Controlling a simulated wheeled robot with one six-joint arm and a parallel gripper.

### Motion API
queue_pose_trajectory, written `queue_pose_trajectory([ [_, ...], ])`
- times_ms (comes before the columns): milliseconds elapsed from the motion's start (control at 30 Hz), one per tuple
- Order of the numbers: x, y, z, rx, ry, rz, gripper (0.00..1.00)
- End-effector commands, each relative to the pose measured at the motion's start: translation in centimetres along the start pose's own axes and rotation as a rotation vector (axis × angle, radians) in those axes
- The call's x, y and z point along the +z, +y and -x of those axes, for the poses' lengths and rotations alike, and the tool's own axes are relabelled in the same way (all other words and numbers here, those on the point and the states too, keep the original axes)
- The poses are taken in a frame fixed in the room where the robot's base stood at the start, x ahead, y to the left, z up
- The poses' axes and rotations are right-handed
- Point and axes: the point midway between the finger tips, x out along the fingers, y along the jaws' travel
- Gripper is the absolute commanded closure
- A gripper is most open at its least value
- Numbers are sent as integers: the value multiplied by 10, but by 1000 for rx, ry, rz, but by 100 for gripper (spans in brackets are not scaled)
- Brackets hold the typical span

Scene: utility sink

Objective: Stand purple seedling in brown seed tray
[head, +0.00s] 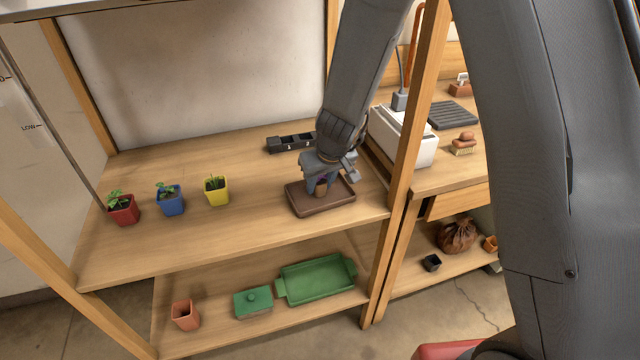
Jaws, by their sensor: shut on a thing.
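The brown seed tray (308,209) lies on the upper wooden shelf, near its right end. My gripper (321,184) points down over the tray and is shut on the purple seedling's pot (321,183).
Red (123,209), blue (170,200) and yellow (216,191) potted seedlings stand left on the same shelf. A wooden post (405,170) rises at right. A green tray (317,278) is on the lower shelf.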

Motion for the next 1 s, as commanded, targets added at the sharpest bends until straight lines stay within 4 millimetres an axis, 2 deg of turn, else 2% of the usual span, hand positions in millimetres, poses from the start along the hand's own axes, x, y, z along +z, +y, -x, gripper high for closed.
queue_pose_trajectory([
  [133,1,0,-4,0,0,0,92],
  [167,1,0,-4,0,0,-1,69],
  [267,1,0,-3,0,0,0,52],
  [700,0,0,2,0,0,0,52],
  [867,-1,0,27,0,0,1,52],
  [1000,-1,0,54,0,1,1,52],
])
